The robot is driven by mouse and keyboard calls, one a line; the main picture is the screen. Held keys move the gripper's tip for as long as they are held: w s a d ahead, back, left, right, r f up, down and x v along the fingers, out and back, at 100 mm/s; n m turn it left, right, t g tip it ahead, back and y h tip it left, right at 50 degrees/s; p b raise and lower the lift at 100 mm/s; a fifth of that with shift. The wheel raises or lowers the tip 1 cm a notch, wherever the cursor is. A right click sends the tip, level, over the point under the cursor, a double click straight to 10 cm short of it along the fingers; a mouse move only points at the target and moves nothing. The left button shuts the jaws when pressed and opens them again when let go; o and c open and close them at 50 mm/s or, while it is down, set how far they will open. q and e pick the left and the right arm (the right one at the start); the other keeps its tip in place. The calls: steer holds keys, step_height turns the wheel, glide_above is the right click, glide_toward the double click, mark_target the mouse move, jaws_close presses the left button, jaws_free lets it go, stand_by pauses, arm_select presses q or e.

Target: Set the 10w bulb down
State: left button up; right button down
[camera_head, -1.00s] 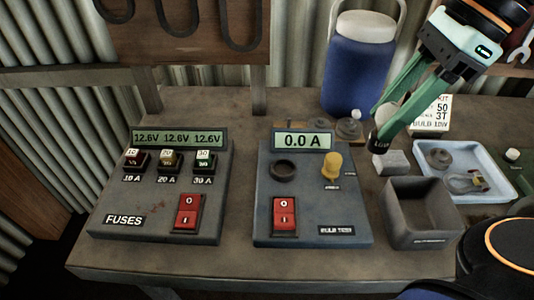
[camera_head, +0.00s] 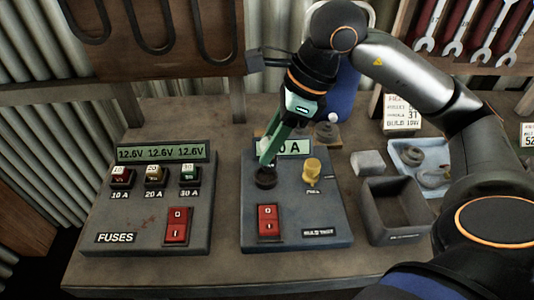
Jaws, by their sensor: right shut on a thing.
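My right gripper (camera_head: 268,163) comes down from the upper right over the bulb tester (camera_head: 336,218). Its green fingers are shut on the 10w bulb (camera_head: 264,146), whose pale glass shows partly between them. The bulb's lower end is at the dark round socket (camera_head: 266,180) on the tester's top, left of the yellow knob (camera_head: 312,171). I cannot tell whether the bulb is seated in the socket or just above it. The fingers cover part of the tester's display (camera_head: 297,147). My left gripper is not in view.
The fuse box (camera_head: 142,220) stands left of the tester. An open grey bin (camera_head: 380,238) and a pale blue tray (camera_head: 403,152) with small parts are at the right. Another bulb (camera_head: 333,118) stands behind the tester. The blue jug (camera_head: 345,95) is partly hidden by my arm.

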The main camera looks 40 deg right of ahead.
steer(key=shift+s+d+x, duration=0.1)
steer(key=shift+d+x, duration=0.1)
steer(key=shift+x, duration=0.75)
steer(key=shift+s+d+x, duration=0.1)
steer(key=shift+d+x, duration=0.1)
steer(key=shift+x, duration=0.75)
steer(key=shift+f, duration=0.2)
steer(key=shift+f+b, duration=0.15)
steer(key=shift+b, duration=0.15)
steer(key=shift+c, duration=2.3)
jaws_free()
steer(key=shift+r+p, duration=0.35)
steer(key=shift+p, duration=0.05)
steer(key=p+v, duration=0.1)
steer(key=v, duration=1)
steer(key=shift+d+r, duration=0.2)
steer(key=shift+r, duration=0.15)
